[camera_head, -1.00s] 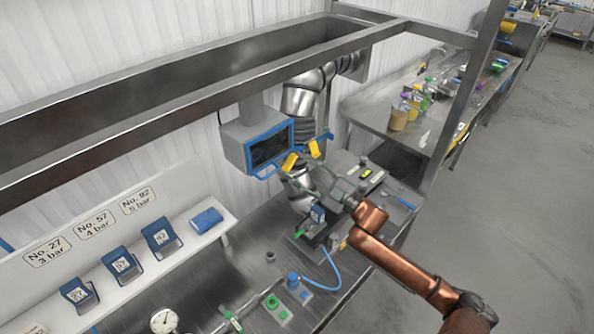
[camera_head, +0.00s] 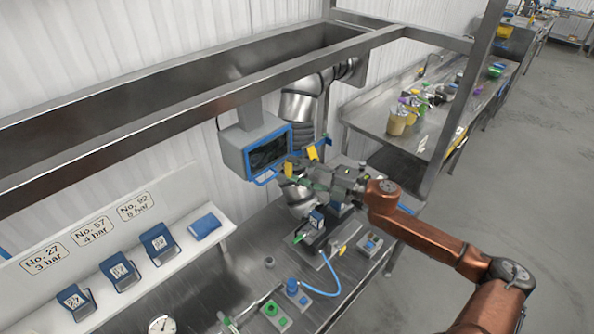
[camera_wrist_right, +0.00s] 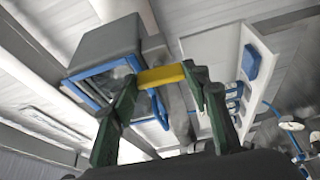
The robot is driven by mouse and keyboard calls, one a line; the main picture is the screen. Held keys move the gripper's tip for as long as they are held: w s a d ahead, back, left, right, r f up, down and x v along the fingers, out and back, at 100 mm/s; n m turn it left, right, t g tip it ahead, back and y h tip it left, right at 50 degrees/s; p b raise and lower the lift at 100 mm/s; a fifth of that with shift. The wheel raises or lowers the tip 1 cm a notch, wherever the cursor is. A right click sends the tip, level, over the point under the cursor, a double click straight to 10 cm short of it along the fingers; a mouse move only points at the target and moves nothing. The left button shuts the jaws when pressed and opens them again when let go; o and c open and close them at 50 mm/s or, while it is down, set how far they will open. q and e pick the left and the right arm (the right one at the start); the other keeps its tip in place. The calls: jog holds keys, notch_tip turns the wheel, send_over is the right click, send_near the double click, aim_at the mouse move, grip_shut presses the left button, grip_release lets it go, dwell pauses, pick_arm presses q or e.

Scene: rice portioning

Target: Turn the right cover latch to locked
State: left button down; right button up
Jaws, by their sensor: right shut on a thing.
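Two yellow latch pieces show in the head view beside the blue-framed box: one yellow latch (camera_head: 289,169) at the lower left, the other yellow latch (camera_head: 318,149) at the upper right. My right gripper (camera_head: 296,178) reaches in from the right and meets the lower-left one. In the right wrist view my right gripper's green fingers (camera_wrist_right: 160,78) are shut on a yellow latch (camera_wrist_right: 161,75), which spans the gap between the fingertips. The exact latch angle is hard to read.
The grey box with a blue-framed screen (camera_head: 268,152) hangs close behind the gripper. A steel overhead frame (camera_head: 210,88) crosses above. A white shelf (camera_head: 190,242) with blue stands is at left. A blue hose (camera_head: 330,272) and button boxes (camera_head: 272,308) lie on the bench.

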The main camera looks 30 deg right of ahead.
jog(key=shift+n, duration=0.5)
jog(key=o, duration=1.2)
jog(key=shift+c, duration=0.2)
jog(key=v, duration=1.2)
jog(key=shift+r, duration=0.25)
